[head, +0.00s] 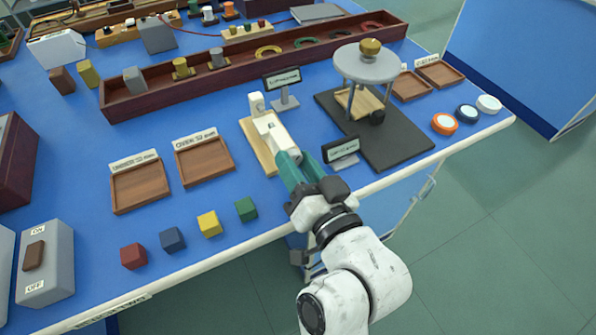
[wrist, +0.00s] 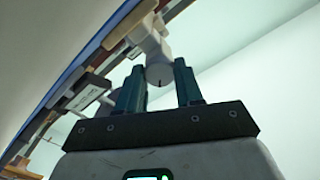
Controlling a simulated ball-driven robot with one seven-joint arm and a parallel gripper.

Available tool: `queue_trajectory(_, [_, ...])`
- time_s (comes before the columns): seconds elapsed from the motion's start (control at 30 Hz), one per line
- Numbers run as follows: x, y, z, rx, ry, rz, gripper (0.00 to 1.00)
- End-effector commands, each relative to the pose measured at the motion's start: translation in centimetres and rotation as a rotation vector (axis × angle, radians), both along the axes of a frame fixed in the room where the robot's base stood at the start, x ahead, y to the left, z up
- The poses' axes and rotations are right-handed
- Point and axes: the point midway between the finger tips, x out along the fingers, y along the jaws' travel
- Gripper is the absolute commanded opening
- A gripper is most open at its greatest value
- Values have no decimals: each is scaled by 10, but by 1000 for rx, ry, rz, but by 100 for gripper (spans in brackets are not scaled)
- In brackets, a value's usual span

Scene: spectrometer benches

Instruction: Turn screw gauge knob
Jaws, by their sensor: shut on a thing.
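The screw gauge (head: 264,121) is a cream-white device on a light wooden base (head: 257,152), near the middle of the blue bench. My gripper (head: 287,160) reaches in from the front edge, with its teal fingers at the near end of the gauge. In the wrist view the round grey-white knob (wrist: 159,72) sits between the two finger tips of my gripper (wrist: 160,78), with a dark mark on its face. My gripper is shut on the knob. In the head view the fingers hide the knob.
A small display (head: 341,152) stands close right of my gripper, and another display (head: 282,82) stands behind. A three-legged stand (head: 366,66) is on a black board (head: 401,146) to the right. Empty wooden trays (head: 140,187) and coloured cubes (head: 209,223) lie to the left.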

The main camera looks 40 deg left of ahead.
Motion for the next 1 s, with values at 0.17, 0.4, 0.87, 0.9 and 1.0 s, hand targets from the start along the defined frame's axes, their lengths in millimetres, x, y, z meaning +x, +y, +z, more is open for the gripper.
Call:
queue_trajectory(0.17, [0,0,-7,-68,-151,1,5])
queue_trajectory(0.4, [-1,0,-7,-152,-351,1,5])
queue_trajectory(0.87, [0,0,-5,-255,-597,2,5])
queue_trajectory(0.9, [0,0,-5,-260,-608,2,5])
queue_trajectory(1.0, [0,0,-4,-268,-626,3,5])
